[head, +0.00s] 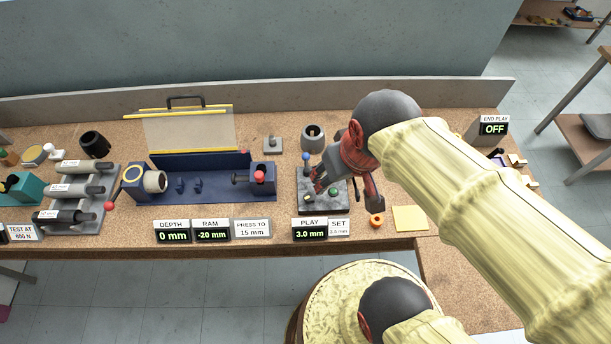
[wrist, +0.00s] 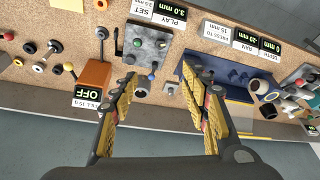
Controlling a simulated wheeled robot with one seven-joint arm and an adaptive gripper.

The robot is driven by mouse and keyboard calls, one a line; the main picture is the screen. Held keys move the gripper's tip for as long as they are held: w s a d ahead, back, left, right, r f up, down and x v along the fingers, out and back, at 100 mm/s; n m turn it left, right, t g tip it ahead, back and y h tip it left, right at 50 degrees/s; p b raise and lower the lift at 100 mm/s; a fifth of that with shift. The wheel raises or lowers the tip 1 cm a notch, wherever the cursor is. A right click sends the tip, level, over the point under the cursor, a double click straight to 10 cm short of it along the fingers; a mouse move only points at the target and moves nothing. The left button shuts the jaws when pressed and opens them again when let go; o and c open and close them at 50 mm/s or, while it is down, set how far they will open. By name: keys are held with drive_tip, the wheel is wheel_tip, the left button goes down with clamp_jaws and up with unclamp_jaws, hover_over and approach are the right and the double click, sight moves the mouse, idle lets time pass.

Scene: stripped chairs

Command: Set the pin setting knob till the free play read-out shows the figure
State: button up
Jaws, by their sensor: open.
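The free play read-out (head: 310,233) shows 3.0 mm; it also shows upside down in the wrist view (wrist: 168,12). The green knob (wrist: 137,43) and blue ball (wrist: 151,77) show in the wrist view. I cannot tell which is the pin setting knob. My gripper (head: 346,188) is open and empty above the block, its fingers (wrist: 162,76) apart, partly hiding it.
Left of the block stands a blue press (head: 205,195) with a clear guard (head: 190,130).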

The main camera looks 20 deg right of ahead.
drive_tip(key=w+f+n+g+p, duration=0.1)
drive_tip(key=w+f+g+p, duration=0.4)
drive_tip(key=f, duration=1.6)
drive_tip(key=t+b, duration=0.1)
drive_tip(key=b, duration=0.2)
hover_over(310, 196)
wheel_tip(310, 196, down, 2)
drive_tip(key=shift+f+n, duration=0.1)
drive_tip(key=shift+n, duration=0.3)
wheel_tip(310, 196, down, 8)
drive_tip(key=shift+r+b, duration=0.2)
drive_tip(key=shift+b, duration=0.35)
drive_tip(key=shift+c, duration=1)
drive_tip(key=c, duration=1)
drive_tip(key=shift+o, duration=0.2)
drive_tip(key=m+p, duration=0.1)
drive_tip(key=m, duration=0.4)
